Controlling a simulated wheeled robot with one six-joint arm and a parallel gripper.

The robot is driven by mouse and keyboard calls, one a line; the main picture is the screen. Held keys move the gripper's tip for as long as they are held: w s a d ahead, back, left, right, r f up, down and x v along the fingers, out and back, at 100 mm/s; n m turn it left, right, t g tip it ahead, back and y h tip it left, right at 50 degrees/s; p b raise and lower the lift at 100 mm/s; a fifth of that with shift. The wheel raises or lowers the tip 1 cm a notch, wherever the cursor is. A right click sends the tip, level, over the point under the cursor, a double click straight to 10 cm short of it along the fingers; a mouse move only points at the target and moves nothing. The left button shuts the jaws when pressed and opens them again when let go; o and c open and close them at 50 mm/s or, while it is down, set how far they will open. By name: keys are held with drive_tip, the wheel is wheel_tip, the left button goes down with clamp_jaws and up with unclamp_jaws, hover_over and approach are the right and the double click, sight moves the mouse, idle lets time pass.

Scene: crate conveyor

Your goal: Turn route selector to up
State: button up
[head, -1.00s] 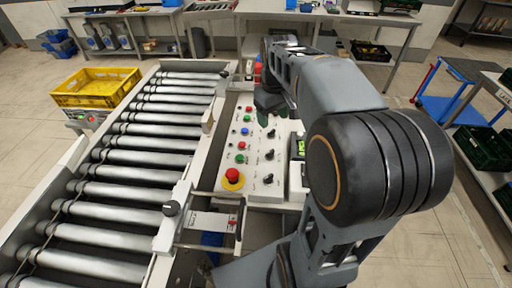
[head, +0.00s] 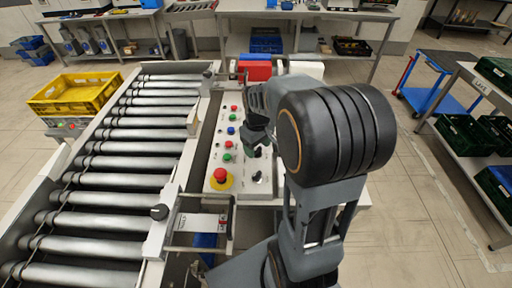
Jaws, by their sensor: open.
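The control panel (head: 236,188) lies beside the roller conveyor, with a column of coloured buttons and a column of black rotary selectors. The lowest black selector knob (head: 257,177) shows; the others are hidden under my gripper and wrist. The labels are too small to read, so I cannot tell which knob is the route selector or where it points. My gripper (head: 258,152) is open and hangs over the selector column, just beyond the lowest visible knob. Its fingertips are small and partly hidden, and I cannot tell whether they touch a knob.
A red emergency stop on a yellow base (head: 221,178) sits left of the lowest knob. Red, green and blue buttons (head: 231,131) run up the panel's left side. A yellow crate (head: 75,92) stands left of the conveyor rollers (head: 130,151). A red box (head: 256,70) stands beyond the panel.

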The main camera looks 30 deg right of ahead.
drive_tip(key=shift+f, duration=0.35)
drive_tip(key=shift+w, duration=0.1)
drive_tip(key=c, duration=0.9)
drive_tip(key=shift+c, duration=0.2)
